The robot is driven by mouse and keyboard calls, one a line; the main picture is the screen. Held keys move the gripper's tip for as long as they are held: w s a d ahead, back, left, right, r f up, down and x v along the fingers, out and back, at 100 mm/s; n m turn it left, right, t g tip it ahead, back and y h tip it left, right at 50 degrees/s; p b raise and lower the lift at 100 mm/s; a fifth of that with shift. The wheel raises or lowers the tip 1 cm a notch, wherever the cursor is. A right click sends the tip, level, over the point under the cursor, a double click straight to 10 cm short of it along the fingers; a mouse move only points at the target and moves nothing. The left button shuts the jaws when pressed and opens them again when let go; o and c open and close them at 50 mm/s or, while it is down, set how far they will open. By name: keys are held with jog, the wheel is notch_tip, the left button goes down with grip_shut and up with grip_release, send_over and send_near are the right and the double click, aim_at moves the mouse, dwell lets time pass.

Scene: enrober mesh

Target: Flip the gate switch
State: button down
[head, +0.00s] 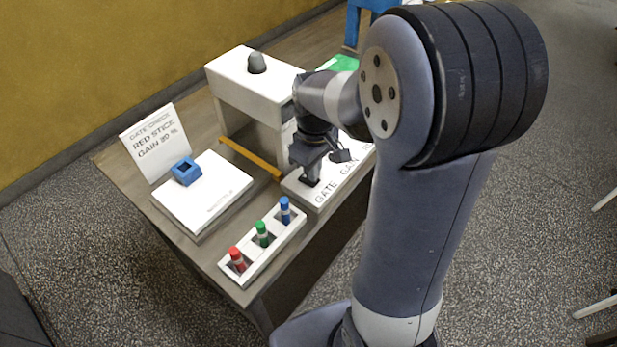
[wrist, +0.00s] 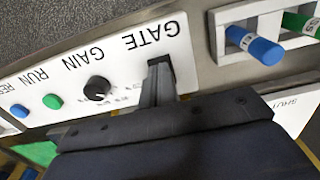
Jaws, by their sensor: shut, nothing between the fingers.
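The white control panel (wrist: 128,62) carries the labels GATE, GAIN and RUN, upside down in the wrist view. It also shows in the head view (head: 343,172). My gripper (head: 310,182) points down at the GATE end of the panel, its fingers closed together with nothing between them. In the wrist view the fingertips (wrist: 160,72) are at a dark slot beside the GATE label. The gate switch itself is hidden by the fingers, so its position and any contact cannot be told.
Beside the switch spot are a black gain knob (wrist: 97,87), a green button (wrist: 52,102) and a blue button (wrist: 19,111). A white rack (head: 254,262) holds red, green and blue sticks. A yellow bar (head: 250,158), a white machine (head: 232,85) and a sign (head: 155,142) stand nearby.

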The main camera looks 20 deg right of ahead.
jog(key=shift+f+b, duration=0.45)
jog(key=shift+f, duration=0.2)
notch_tip(320, 180, up, 7)
jog(key=p, duration=0.6)
jog(key=shift+r, duration=0.1)
dwell(0.4)
jog(key=shift+f, duration=0.2)
notch_tip(320, 180, down, 7)
jog(key=b, duration=0.6)
jog(key=shift+r, duration=0.15)
jog(key=shift+r, duration=0.1)
